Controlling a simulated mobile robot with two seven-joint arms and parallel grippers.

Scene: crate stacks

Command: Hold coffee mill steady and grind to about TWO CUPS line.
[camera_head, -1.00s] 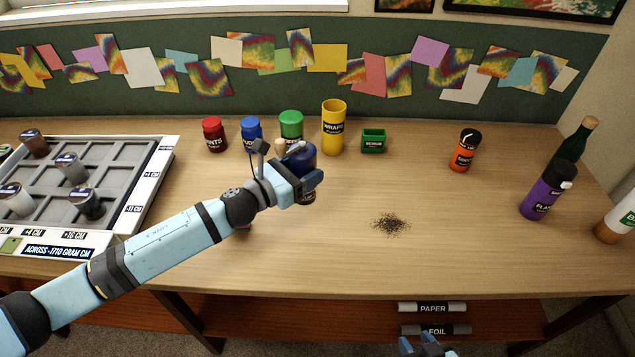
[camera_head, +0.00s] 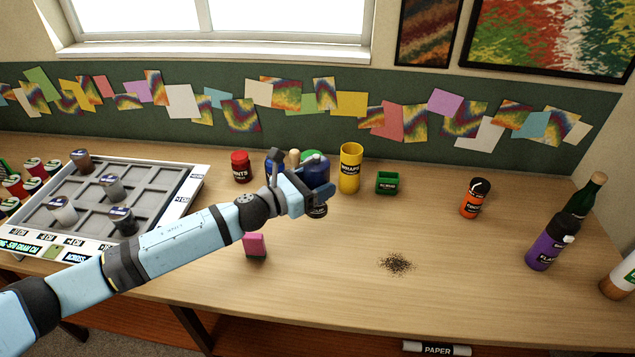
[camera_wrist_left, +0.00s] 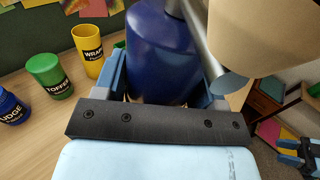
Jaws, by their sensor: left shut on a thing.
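The coffee mill (camera_head: 318,168) is dark blue and stands upright on the table, partly hidden by my left arm. My left gripper (camera_head: 312,193) is shut on its body; in the left wrist view the blue body (camera_wrist_left: 165,60) fills the space between the fingers. A metal crank (camera_wrist_left: 203,45) and a beige wooden knob (camera_wrist_left: 265,32) loom close to that camera. The TWO CUPS line cannot be read in either view. My right gripper (camera_wrist_left: 290,152) shows small at the right of the left wrist view, fingers apart, empty and away from the mill.
Dark grounds (camera_head: 396,263) lie loose on the table. A grey compartment tray (camera_head: 150,181) is left. Orange (camera_head: 474,198) and purple (camera_head: 549,243) bottles stand right. The front middle is mostly clear.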

